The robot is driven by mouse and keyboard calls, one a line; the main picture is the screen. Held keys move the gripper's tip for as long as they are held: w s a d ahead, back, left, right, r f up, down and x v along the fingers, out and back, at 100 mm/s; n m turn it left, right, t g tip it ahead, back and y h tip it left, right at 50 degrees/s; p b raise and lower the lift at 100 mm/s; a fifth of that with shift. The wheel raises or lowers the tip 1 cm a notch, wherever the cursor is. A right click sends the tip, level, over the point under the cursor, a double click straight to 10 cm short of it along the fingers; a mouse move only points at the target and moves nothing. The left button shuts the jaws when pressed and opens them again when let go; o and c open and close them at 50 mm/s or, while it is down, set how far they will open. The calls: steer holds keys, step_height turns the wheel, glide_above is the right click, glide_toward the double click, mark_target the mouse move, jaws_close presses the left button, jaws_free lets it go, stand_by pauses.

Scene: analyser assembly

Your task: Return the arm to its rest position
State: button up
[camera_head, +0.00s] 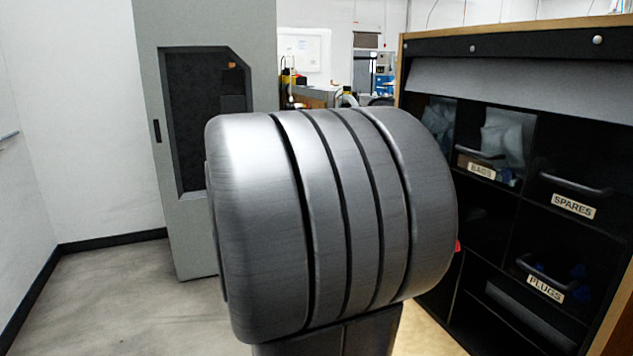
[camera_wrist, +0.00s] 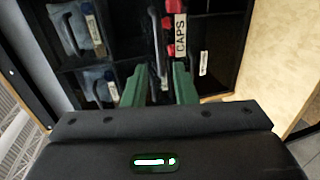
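My gripper (camera_wrist: 159,76) shows in the wrist view, with two green fingers standing apart and nothing clearly held between them. The fingers point at a dark shelf unit, with a bin labelled CAPS (camera_wrist: 180,36) and red items just beyond the fingertips. How far the fingertips are from the bin I cannot tell. In the head view a large grey ribbed part of my own arm (camera_head: 340,220) fills the middle. My gripper is not visible there.
The dark shelf unit (camera_head: 490,75) stands at the right, with bins labelled BAGS (camera_head: 480,170), SPARES (camera_head: 573,206) and PLUGS (camera_head: 546,288). A tall grey cabinet (camera_head: 215,27) with a dark window stands behind at the left. Floor (camera_head: 110,290) at the left is clear.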

steer(key=shift+x, duration=3.75)
steer(key=shift+a, duration=0.1)
